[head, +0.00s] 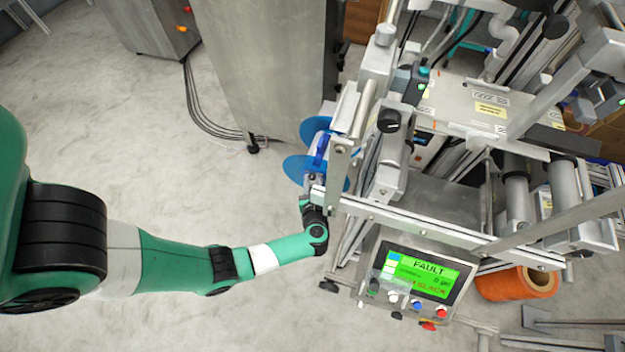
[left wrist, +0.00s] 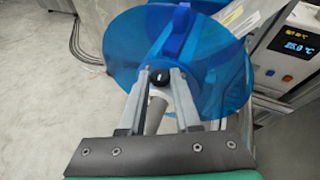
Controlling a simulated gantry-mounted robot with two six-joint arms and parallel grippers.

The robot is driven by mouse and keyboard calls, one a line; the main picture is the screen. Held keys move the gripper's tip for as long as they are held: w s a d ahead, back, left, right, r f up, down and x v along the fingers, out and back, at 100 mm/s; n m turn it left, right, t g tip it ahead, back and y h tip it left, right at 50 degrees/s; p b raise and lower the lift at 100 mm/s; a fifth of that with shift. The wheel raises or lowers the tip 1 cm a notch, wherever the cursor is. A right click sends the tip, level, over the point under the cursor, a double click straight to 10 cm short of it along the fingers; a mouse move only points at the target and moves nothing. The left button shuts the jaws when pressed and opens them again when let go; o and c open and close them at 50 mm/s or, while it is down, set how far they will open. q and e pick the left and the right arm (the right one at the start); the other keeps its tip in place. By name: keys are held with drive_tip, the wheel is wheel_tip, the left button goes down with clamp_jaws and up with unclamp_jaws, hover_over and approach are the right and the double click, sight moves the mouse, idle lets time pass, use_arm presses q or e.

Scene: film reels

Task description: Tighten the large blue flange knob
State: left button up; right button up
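A translucent blue flange disc (left wrist: 222,62) fills the upper middle of the left wrist view, with a darker blue bar-shaped knob (left wrist: 180,32) across it. In the head view the blue flanges (head: 297,168) and the dark blue knob (head: 322,146) sit at the machine's left side. My left gripper (left wrist: 161,72) has its two fingers apart in front of the disc. A small black round knob (left wrist: 160,77) shows between the fingers, with a gap on each side. In the head view my left gripper (head: 312,184) is beside the flanges, partly hidden. My right gripper is not in view.
The machine's metal frame (head: 400,215) stands close right of my left gripper. A control panel (head: 425,277) reads FAULT and SLACK. An orange roll (head: 515,284) lies lower right. A grey cabinet (head: 262,60) stands behind; the floor at left is clear.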

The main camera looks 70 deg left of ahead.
use_arm(q)
clamp_jaws()
drive_tip(key=shift+s+a+r+m+t+h+p, duration=0.1)
drive_tip(key=shift+s+m+t+h+p, duration=0.2)
drive_tip(key=shift+m+t+p, duration=0.5)
drive_tip(key=shift+m+t+h, duration=0.4)
drive_tip(key=shift+m+t, duration=0.3)
drive_tip(key=shift+t, duration=0.3)
drive_tip(key=o, duration=0.7)
unclamp_jaws()
